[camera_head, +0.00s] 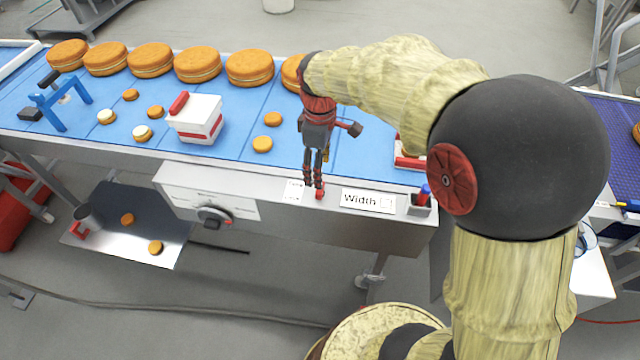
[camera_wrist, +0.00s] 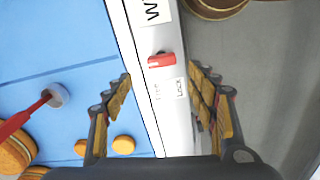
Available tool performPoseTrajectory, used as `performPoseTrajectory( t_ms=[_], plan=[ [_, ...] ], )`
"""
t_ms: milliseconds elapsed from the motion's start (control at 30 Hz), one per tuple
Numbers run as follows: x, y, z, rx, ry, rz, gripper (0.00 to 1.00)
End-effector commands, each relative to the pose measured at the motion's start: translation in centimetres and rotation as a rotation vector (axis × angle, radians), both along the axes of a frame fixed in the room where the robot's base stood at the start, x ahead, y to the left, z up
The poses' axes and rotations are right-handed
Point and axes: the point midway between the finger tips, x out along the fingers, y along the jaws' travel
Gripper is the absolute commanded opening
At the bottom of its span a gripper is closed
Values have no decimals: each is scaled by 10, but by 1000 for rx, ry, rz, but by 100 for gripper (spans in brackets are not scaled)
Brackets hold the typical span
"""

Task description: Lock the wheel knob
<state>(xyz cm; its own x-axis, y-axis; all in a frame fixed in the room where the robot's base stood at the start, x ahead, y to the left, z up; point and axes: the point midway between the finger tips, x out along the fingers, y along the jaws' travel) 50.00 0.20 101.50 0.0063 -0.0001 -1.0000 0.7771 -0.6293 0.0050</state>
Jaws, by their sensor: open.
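A small red knob (camera_head: 320,193) sits on the metal front rail of the conveyor, between a small label (camera_head: 294,189) and the Width label (camera_head: 367,200). In the wrist view the red knob (camera_wrist: 161,60) lies across the rail, beside printed words Free (camera_wrist: 157,91) and Lock (camera_wrist: 181,88). My gripper (camera_head: 313,183) points down close above the red knob. In the wrist view my gripper (camera_wrist: 166,85) is open, its fingers to either side of the rail, with nothing between them. Contact with the knob cannot be told.
The blue belt (camera_head: 350,150) carries large filled rounds (camera_head: 198,65), several small rounds, a white and red box (camera_head: 197,118) and a blue stand (camera_head: 58,103). A grey holder (camera_head: 419,208) stands right of the Width label. A metal tray (camera_head: 128,245) is below left.

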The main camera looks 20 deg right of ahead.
Motion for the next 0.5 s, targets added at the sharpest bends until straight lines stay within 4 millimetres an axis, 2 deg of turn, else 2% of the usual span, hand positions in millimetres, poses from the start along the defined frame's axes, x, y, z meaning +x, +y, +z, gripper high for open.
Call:
performPoseTrajectory(
  t_ms=[100, 267, 500],
  plan=[
    [-2, 0, 2, 0, 7, 106, 58],
    [-3, 0, -3, 0, 9, 160, 58],
    [-3, 0, -37, 0, 9, 159, 58]
  ],
)
